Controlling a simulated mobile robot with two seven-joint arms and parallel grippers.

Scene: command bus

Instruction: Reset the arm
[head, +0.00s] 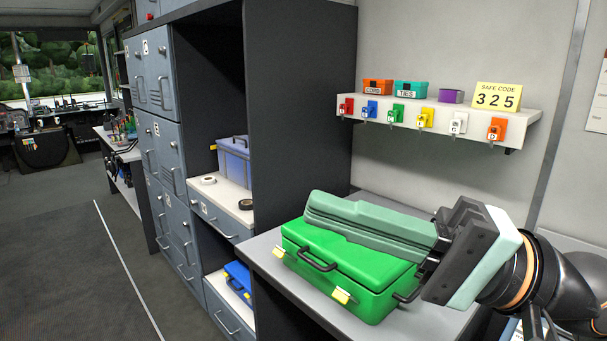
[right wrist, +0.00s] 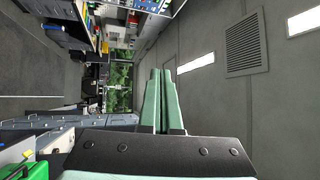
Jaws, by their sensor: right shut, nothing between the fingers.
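My right gripper (head: 312,206) reaches in from the right in the head view, over the green case and pointing left. Its pale green fingers lie together, shut and empty. They also show shut in the right wrist view (right wrist: 161,75), with no object between them. My left gripper is in neither view. The green case (head: 345,262) lies closed on the grey counter (head: 272,262), with a black handle and yellow latches. The gripper hides part of its top; I cannot tell the exact gap between them.
A white shelf (head: 447,118) on the wall holds small boxes, a yellow safe code sign (head: 497,96) reading 325, and several coloured key tags. Grey lockers (head: 165,130) and a dark cabinet side (head: 300,110) stand left. Open floor (head: 70,250) lies at far left.

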